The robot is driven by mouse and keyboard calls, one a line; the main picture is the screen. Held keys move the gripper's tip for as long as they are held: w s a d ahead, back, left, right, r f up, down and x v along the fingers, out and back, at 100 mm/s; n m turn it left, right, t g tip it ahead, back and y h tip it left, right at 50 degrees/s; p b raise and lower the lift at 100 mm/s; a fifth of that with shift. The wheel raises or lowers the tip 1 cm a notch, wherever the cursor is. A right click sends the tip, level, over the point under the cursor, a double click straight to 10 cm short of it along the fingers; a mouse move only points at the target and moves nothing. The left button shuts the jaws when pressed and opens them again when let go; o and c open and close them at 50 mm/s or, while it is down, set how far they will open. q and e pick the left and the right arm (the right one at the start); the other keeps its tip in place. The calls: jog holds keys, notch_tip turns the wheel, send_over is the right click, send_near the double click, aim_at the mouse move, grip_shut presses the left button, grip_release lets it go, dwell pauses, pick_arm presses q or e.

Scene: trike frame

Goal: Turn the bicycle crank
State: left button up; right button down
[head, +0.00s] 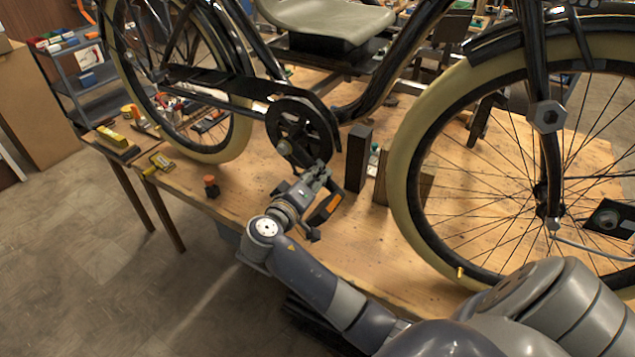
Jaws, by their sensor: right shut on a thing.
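The bicycle crank (284,148) sits at the centre of the dark round chainring (300,128), low on the black trike frame. A pedal with an orange reflector (326,207) shows just beside my right gripper. My right gripper (318,176) reaches up from below and is shut on the crank at its lower end, in front of the chainring. The fingers and wrist hide much of the crank arm, so the exact contact is hard to see. My left gripper is out of view.
The trike stands on a wooden workbench (230,190), with its large front wheel (425,130) to the right of my arm. Wooden blocks (357,157) stand right of the crank. A small orange-capped bottle (211,187) and a yellow tool (158,162) lie to the left. Floor is clear at lower left.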

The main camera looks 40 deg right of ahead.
jog(key=shift+f, duration=0.15)
dwell(0.3)
jog(key=c, duration=1.4)
grip_release()
jog(key=v, duration=1.2)
jog(key=shift+c, duration=0.4)
